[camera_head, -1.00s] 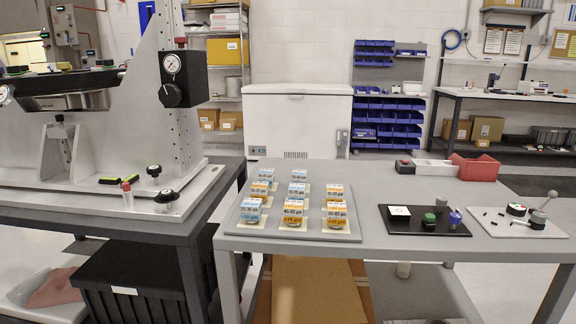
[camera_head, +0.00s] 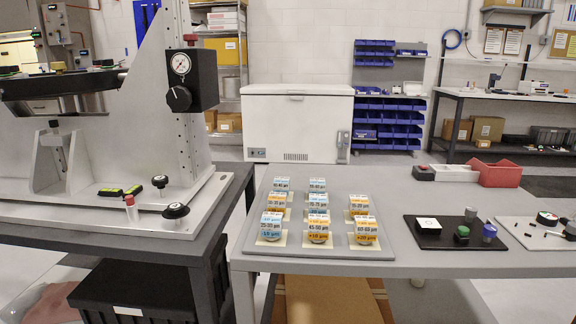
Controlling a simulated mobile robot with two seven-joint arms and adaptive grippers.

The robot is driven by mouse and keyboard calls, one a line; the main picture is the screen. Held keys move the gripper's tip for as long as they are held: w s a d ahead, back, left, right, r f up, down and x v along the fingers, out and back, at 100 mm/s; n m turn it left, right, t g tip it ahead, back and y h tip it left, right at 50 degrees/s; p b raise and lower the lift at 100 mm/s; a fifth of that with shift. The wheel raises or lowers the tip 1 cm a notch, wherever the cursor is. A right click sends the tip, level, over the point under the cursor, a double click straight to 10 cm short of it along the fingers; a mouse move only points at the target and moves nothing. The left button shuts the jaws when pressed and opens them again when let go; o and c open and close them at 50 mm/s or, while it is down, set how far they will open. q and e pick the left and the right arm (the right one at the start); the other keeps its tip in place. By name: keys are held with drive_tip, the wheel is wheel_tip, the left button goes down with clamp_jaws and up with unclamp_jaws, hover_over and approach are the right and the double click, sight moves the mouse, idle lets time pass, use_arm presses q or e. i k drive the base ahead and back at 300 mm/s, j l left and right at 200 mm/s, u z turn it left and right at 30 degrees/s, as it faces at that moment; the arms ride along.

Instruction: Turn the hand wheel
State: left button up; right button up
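A large grey fixture (camera_head: 150,150) stands on the left table. Its upright carries a black block with a round dial gauge (camera_head: 181,64) and a round black knob (camera_head: 178,98) below it. Small round black knobs stand on the fixture's base, one at the front corner (camera_head: 175,211) and one behind it (camera_head: 160,182). A black dial (camera_head: 546,218) sits on a white board at the far right. I cannot tell for certain which of these is the hand wheel. Neither of my grippers is in view.
A second grey table (camera_head: 390,258) holds a tray of several labelled blocks (camera_head: 317,228) and a black mat (camera_head: 430,239) with small parts. A red bin (camera_head: 500,174) stands at its back. A narrow gap separates the two tables. A white chest freezer (camera_head: 297,122) stands behind.

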sight(178, 98)
drive_tip(key=i+j, duration=0.25)
drive_tip(key=i+j+z, duration=0.1)
drive_tip(key=j, duration=0.4)
drive_tip(key=i+j, duration=0.55)
drive_tip(key=j, duration=0.2)
drive_tip(key=z, duration=0.05)
